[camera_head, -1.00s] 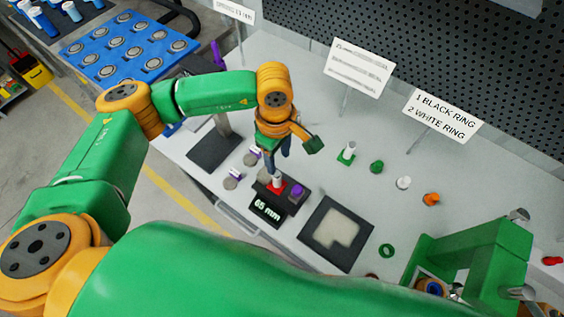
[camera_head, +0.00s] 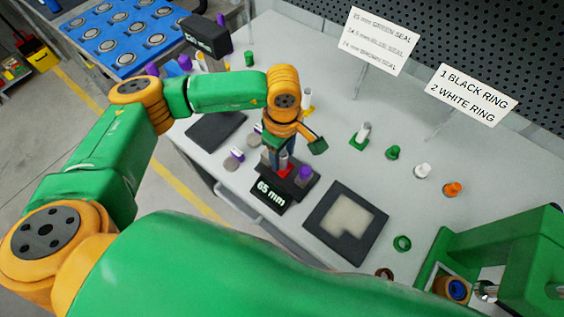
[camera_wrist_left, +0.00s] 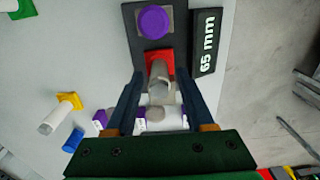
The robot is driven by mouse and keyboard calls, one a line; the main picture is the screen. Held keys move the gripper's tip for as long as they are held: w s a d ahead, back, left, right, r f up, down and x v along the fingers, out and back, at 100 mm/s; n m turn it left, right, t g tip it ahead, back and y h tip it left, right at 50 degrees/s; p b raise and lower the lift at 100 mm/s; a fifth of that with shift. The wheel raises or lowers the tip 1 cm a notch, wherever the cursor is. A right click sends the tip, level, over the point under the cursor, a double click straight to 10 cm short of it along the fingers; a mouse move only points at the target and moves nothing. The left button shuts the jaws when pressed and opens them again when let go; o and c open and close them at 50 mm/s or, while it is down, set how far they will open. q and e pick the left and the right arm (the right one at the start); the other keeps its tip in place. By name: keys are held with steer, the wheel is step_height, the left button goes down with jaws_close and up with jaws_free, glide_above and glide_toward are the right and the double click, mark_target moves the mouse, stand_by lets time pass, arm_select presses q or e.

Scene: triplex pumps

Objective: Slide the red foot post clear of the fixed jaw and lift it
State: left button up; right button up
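The red foot post is a pale grey post on a square red foot (camera_wrist_left: 160,62), sitting on the dark gauge base (camera_wrist_left: 150,43) beside the "65 mm" display (camera_wrist_left: 206,40). It also shows in the head view (camera_head: 284,169). A purple round piece (camera_wrist_left: 154,22) stands on the same base, beyond the red foot in the wrist view; I cannot tell which part is the fixed jaw. My left gripper (camera_head: 281,152) points down over the post. In the left wrist view its fingers (camera_wrist_left: 160,80) are apart on either side of the post, with gaps visible. My right gripper is not in view.
Purple-and-white parts (camera_head: 237,154) lie left of the gauge. A dark tray with a pale inset (camera_head: 345,216) lies to the right. Green, white and orange pieces (camera_head: 422,171) stand farther right. A green machine frame (camera_head: 510,255) stands at lower right.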

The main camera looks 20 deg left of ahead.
mark_target(289, 170)
arm_select(q)
jaws_close()
steer(key=shift+s+d+b, duration=0.15)
steer(key=shift+s+d, duration=0.05)
steer(key=shift+d, duration=0.3)
steer(key=shift+s+d+b, duration=0.15)
steer(key=shift+d, duration=0.3)
step_height(289, 170, up, 7)
steer(key=p, duration=0.3)
steer(key=shift+p, duration=0.4)
